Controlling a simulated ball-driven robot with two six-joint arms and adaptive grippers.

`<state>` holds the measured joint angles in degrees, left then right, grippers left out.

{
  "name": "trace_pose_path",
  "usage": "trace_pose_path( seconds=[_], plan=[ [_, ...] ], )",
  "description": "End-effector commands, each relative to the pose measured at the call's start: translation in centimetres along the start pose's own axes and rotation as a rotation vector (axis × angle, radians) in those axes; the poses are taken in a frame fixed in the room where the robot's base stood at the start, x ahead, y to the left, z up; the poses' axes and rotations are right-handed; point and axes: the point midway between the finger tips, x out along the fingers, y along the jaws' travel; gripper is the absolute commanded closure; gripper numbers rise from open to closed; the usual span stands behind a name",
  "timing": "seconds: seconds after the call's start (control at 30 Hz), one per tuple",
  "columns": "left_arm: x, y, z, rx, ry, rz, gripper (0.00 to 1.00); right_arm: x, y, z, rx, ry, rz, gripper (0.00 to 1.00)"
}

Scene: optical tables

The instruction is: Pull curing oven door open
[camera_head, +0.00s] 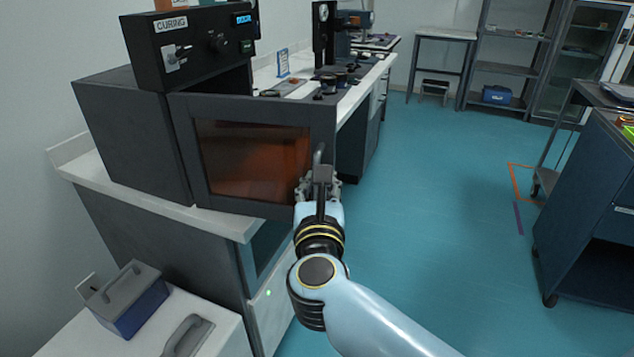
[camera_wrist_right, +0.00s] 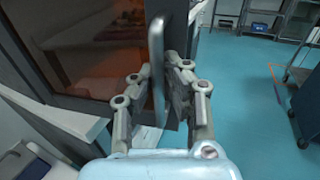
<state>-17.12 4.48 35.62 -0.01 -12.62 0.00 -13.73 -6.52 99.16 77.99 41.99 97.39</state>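The curing oven (camera_head: 130,135) is a dark box on a white counter at left, with a black control panel marked "CURING" above. Its door (camera_head: 255,103), a dark frame around an amber window, stands partly open, its free edge swung out to the right. The door also fills the upper left of the right wrist view (camera_wrist_right: 60,85). A grey vertical bar handle (camera_wrist_right: 157,50) is near the free edge. My right gripper (camera_head: 319,180) is at the handle, its fingers either side of the bar and appearing closed on it; exact contact is hard to see. My left gripper is out of view.
The white counter (camera_head: 215,222) runs under the oven. A blue and grey box (camera_head: 130,305) stands on a lower surface at front left. A dark blue cart (camera_head: 590,210) is at right. The teal floor (camera_head: 440,210) between is clear.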

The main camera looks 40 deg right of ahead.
Motion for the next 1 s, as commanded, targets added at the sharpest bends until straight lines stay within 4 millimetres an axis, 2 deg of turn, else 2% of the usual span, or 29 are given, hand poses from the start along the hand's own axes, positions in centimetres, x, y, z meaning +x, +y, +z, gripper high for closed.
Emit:
trace_pose_path(
  seconds=[0.03,0.17,0.47,0.57,0.8,1.0],
  plan=[
    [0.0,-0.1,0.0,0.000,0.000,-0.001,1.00,0.0,0.0,0.0,0.000,0.000,0.000,0.82],
    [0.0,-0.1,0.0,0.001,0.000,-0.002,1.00,0.0,0.0,0.0,0.000,0.001,0.001,0.66],
    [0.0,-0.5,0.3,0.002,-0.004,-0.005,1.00,0.0,0.0,0.2,0.001,0.001,0.001,0.66],
    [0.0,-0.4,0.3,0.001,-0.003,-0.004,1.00,0.0,0.0,1.4,0.003,-0.001,0.001,0.66],
    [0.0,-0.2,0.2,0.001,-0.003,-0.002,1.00,0.0,0.0,6.3,0.005,-0.001,0.000,0.66],
    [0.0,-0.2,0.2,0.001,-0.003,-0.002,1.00,0.0,0.0,9.2,0.003,0.000,0.000,0.66]
  ],
)
